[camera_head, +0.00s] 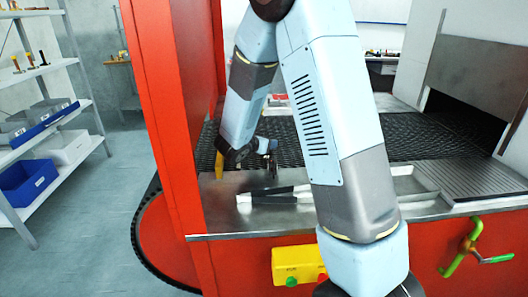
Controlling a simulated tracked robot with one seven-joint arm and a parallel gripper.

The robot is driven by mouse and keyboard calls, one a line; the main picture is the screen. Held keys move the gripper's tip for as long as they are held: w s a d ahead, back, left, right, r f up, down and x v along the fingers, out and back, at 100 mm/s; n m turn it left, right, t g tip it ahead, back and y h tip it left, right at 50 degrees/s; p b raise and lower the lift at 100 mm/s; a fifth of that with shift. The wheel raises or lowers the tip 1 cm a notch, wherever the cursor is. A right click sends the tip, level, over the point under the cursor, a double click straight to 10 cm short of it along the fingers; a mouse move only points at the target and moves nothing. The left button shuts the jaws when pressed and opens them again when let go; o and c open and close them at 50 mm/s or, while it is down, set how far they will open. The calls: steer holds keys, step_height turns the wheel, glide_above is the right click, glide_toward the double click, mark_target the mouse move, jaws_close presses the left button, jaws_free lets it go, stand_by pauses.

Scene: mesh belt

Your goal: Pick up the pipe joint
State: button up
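My gripper (270,168) hangs low over the metal ledge at the front of the mesh belt, pointing down. It is small and dark, and I cannot tell whether its fingers are open or shut, or whether anything is between them. I cannot clearly make out the pipe joint on the belt or the ledge. It may be hidden behind my arm, which covers the middle of the view.
The dark mesh belt (405,135) runs behind the metal ledge (225,208). Flat metal pieces (280,196) lie on the ledge. A red post (165,110) stands at left. Shelves (50,135) stand far left.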

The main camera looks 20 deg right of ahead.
steer(key=shift+w+d+f, duration=0.15)
steer(key=shift+w, duration=0.05)
jaws_close()
stand_by(0.4)
